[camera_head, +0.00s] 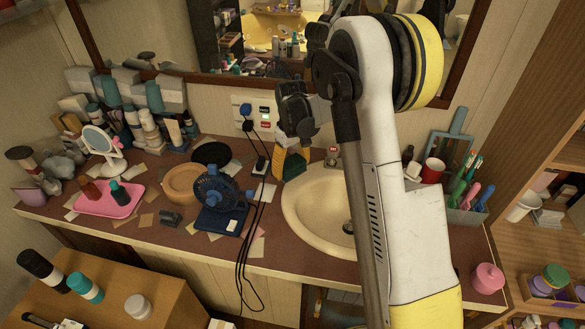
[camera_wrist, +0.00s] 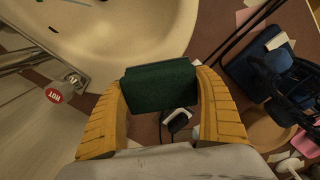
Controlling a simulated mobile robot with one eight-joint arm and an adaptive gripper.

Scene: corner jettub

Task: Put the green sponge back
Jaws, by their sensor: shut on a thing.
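The green sponge (camera_wrist: 160,88) is a dark green block between the yellow fingers of my gripper (camera_wrist: 160,92) in the wrist view. The fingers are shut on it, one on each side. In the head view my gripper (camera_head: 290,160) is at the left rim of the sink, near the back wall, and the green sponge (camera_head: 293,167) shows at its fingertips. The cream sink basin (camera_head: 296,216) is just right of it. I cannot tell whether the sponge touches the counter. My arm hides part of the sink.
A blue fan (camera_head: 215,195), a tan ring-shaped bowl (camera_head: 182,182) and a pink tray (camera_head: 108,198) stand on the counter to the left. Black cables (camera_head: 256,225) hang from the wall outlet over the front edge. A red cup (camera_head: 433,169) and brush holder (camera_head: 465,205) stand right of the sink.

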